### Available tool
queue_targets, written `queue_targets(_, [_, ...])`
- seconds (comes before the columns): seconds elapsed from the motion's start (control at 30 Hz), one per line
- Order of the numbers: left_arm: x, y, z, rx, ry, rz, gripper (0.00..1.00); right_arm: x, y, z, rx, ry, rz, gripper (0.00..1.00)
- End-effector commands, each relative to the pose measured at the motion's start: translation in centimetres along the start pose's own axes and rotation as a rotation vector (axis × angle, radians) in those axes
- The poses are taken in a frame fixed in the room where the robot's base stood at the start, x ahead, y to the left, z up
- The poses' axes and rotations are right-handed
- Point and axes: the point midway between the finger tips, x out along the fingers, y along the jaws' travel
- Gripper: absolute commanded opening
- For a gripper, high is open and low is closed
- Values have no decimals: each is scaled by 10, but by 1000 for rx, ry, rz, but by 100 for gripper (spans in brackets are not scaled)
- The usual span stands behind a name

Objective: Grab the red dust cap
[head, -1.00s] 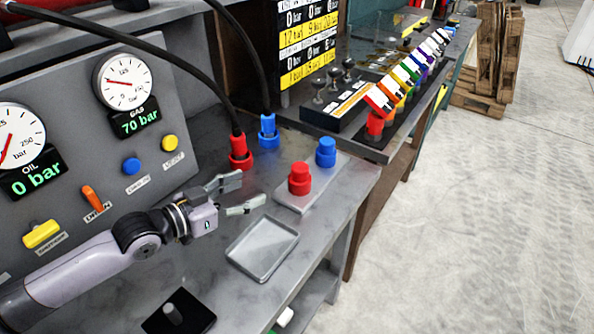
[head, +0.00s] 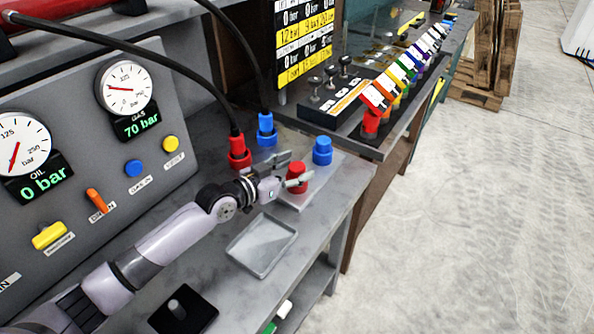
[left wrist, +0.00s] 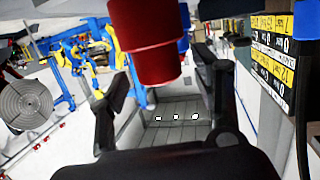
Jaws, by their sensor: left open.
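The red dust cap (head: 297,170) stands upright on a light grey plate (head: 297,202) on the bench, with the blue dust cap (head: 322,150) behind it. My left gripper (head: 294,169) is open at the red cap, with one finger reaching past its near side and the other on its far side. In the left wrist view, a red cap-shaped piece (left wrist: 150,45) looms large at the top, between the two spread black fingers (left wrist: 160,82); its upper end is cut off. I cannot tell whether the fingers touch it. My right gripper is not in view.
An empty grey tray (head: 262,246) lies in front of the plate. Red (head: 239,152) and blue (head: 266,130) hose couplings stand behind. A black block with a peg (head: 183,310) is at the front. A panel with gauges (head: 126,88) rises at the left.

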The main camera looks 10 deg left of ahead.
Motion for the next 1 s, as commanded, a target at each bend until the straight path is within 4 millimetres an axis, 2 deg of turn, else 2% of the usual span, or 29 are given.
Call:
queue_targets(0.1, [11, 0, 0, 1, -1, 0, 59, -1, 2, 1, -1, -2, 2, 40])
queue_targets(0.37, [13, -1, 2, 2, -2, -1, 58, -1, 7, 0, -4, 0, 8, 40])
queue_targets(1.0, [12, -1, 1, 1, -1, -1, 16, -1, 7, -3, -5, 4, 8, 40])
